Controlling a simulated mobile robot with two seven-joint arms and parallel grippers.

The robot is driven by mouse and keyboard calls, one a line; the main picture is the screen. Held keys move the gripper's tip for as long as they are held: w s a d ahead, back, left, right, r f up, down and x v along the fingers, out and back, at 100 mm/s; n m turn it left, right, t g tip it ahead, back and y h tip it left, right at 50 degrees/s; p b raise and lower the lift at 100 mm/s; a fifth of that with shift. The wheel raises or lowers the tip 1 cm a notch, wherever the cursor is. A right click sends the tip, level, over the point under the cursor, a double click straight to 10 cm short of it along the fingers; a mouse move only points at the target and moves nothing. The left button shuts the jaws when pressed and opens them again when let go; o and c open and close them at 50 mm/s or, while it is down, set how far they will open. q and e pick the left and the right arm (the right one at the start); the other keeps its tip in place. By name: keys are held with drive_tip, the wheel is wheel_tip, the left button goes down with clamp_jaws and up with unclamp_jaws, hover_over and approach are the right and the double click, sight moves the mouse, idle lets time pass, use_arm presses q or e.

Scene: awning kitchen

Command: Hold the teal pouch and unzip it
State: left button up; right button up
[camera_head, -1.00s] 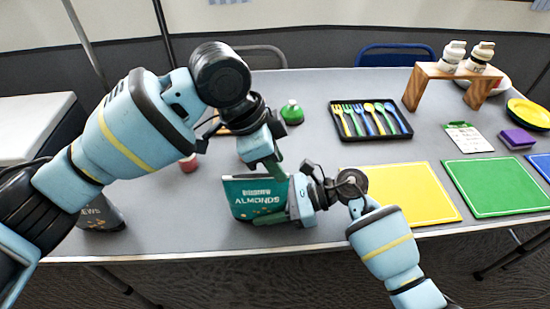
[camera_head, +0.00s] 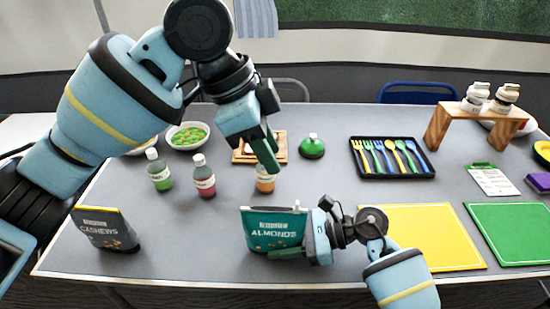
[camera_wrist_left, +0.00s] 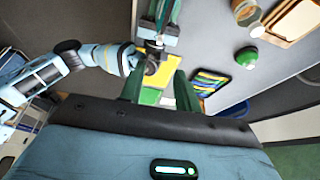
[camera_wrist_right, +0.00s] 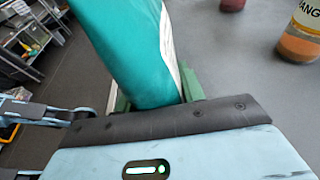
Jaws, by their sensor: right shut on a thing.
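The teal pouch (camera_head: 272,231), labelled ALMONDS, stands upright near the table's front edge. A pale strip runs along its top, with a small light tab (camera_head: 296,206) at the right end. My right gripper (camera_head: 292,251) is shut on the pouch's right side; the teal side fills the space between the fingers in the right wrist view (camera_wrist_right: 135,45). My left gripper (camera_head: 267,158) is raised above and behind the pouch, its fingers apart and empty in the left wrist view (camera_wrist_left: 160,80). The pouch top (camera_wrist_left: 160,14) shows there at the upper edge; how far it is open I cannot tell.
A dark cashews pouch (camera_head: 105,232) stands at the left. Behind are a green bottle (camera_head: 160,172), a red bottle (camera_head: 203,177), an orange bottle (camera_head: 265,180) and a cutlery tray (camera_head: 392,174). A yellow mat (camera_head: 415,235) lies to the right. The table between the two pouches is clear.

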use_arm(q)
drive_tip(key=shift+r, duration=0.1)
drive_tip(key=v, duration=1.2)
use_arm(e)
drive_tip(key=o, duration=0.9)
drive_tip(key=shift+o, duration=0.2)
drive_tip(key=shift+d, duration=0.1)
use_arm(q)
drive_tip(key=shift+w+f+b, duration=0.1)
drive_tip(key=shift+f+b, duration=0.25)
drive_tip(key=shift+f, duration=0.2)
use_arm(e)
drive_tip(key=shift+v, duration=3.85)
